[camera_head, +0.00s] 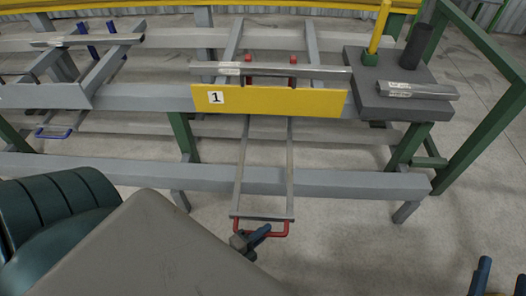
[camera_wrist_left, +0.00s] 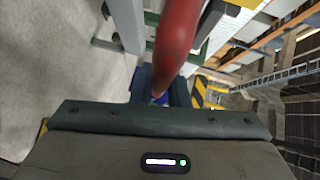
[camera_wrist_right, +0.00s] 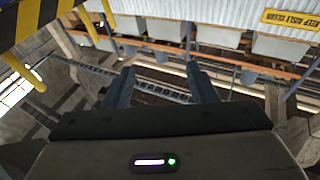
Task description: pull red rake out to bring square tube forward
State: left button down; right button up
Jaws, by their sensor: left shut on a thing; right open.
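The red rake has a red handle (camera_head: 284,229) at the front and two long grey rods running back under the yellow plate marked 1 (camera_head: 325,104). Its two red prongs (camera_head: 293,79) stand up just behind a grey square tube (camera_head: 315,72). The tube lies crosswise above the yellow plate, with a white label. My left gripper (camera_head: 258,236) is shut on the red handle at its left side; the handle also fills the middle of the left wrist view (camera_wrist_left: 178,40). My right gripper (camera_head: 500,284) is open and empty at the lower right, its fingers apart in the right wrist view (camera_wrist_right: 163,85).
A dark block (camera_head: 393,106) at right carries another labelled tube (camera_head: 418,91), a black cylinder (camera_head: 415,47) and a yellow post. A blue rake handle (camera_head: 54,134) and another tube (camera_head: 88,40) are at left. Green frame legs stand at right. Floor before the table is clear.

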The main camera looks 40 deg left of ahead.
pick_arm(q)
jog(key=shift+s+f, duration=0.15)
jog(key=shift+s, duration=0.1)
jog(key=c, duration=1.5)
grip_release()
jog(key=shift+d, duration=0.1)
jog(key=shift+c, duration=0.2)
jog(key=shift+o, duration=0.7)
jog(key=shift+s, duration=0.1)
